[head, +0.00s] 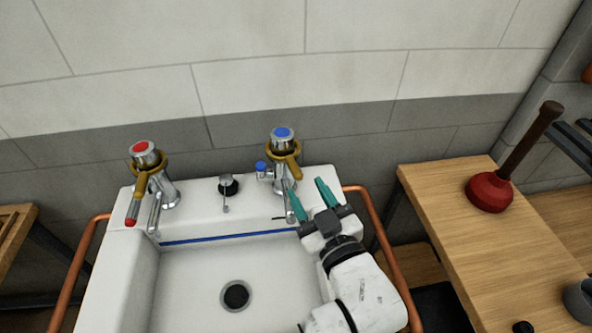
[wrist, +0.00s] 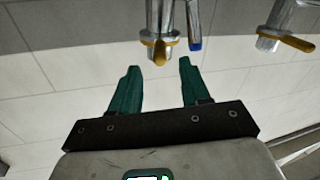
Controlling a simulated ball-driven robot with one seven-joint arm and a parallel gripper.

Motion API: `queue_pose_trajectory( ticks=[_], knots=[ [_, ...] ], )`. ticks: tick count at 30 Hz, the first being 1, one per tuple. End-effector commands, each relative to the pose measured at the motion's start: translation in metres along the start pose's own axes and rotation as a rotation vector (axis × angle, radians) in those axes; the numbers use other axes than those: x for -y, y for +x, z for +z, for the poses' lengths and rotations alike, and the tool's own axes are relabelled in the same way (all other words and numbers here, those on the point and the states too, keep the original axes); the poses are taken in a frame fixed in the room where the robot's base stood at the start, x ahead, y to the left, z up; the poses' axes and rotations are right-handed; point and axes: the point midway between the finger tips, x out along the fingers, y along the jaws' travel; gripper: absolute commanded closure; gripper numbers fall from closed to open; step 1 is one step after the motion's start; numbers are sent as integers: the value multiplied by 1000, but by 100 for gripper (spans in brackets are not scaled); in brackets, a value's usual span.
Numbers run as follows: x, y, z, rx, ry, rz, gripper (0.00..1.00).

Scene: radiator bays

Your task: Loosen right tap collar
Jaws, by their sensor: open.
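The right tap (head: 283,135) is chrome with a blue cap and stands on the sink's back ledge. Its brass-coloured collar (head: 284,162) wraps the tap body, with a short handle sticking out to the lower right. In the wrist view the collar (wrist: 157,42) appears upside down, beyond the fingertips and roughly in line with the gap between them. My gripper (head: 308,189) has two green fingers, spread apart and empty, just right of and in front of the tap. The fingers also show in the wrist view (wrist: 159,70). No contact with the collar is visible.
The left tap (head: 145,152) has a red cap and a similar brass collar. A small blue-ended lever (head: 262,168) is beside the right tap. Copper pipes (head: 372,225) flank the white sink (head: 200,250). A wooden bench (head: 450,210) with a red plunger (head: 490,192) stands right.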

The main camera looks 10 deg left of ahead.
Motion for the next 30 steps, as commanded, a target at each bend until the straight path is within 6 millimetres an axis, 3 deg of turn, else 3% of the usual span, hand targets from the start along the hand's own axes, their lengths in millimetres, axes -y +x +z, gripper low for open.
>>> queue_pose_trajectory(
  ticks=[6, 12, 24, 30],
  knots=[
    [0, 40, -1, 1, -1, 0, 54],
    [0, 61, 0, 1, -1, 0, 54],
    [0, 67, 1, 2, 0, 0, 55],
    [0, 66, 1, 2, 0, 0, 74]
  ],
)
